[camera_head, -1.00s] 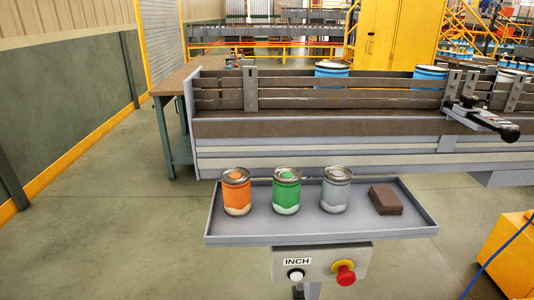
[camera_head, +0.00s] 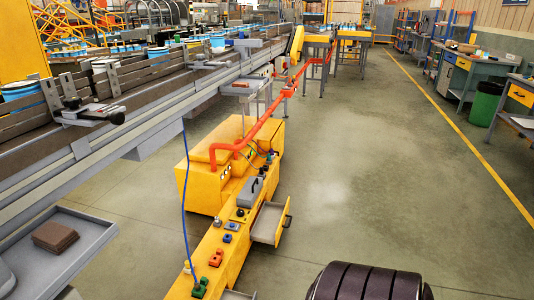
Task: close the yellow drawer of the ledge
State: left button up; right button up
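The long yellow ledge (camera_head: 214,258) runs from the bottom centre toward the yellow machine body. A drawer (camera_head: 268,222) stands pulled out from the ledge's right side, with a pale, empty-looking inside, a yellowish front and a dark handle at its right end. Part of a second pale drawer or tray (camera_head: 236,295) shows at the bottom edge, mostly cut off. Neither of my grippers is in view, and nothing touches the open drawer.
A conveyor (camera_head: 120,122) with blue-banded cans runs along the left. A grey tray (camera_head: 88,229) holds a brown block (camera_head: 54,237). A blue cable hangs to the ledge. A dark ribbed shape fills the bottom right edge. The floor right of the drawer is clear.

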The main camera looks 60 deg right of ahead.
aim_at(268, 227)
jog(key=z, duration=1.7)
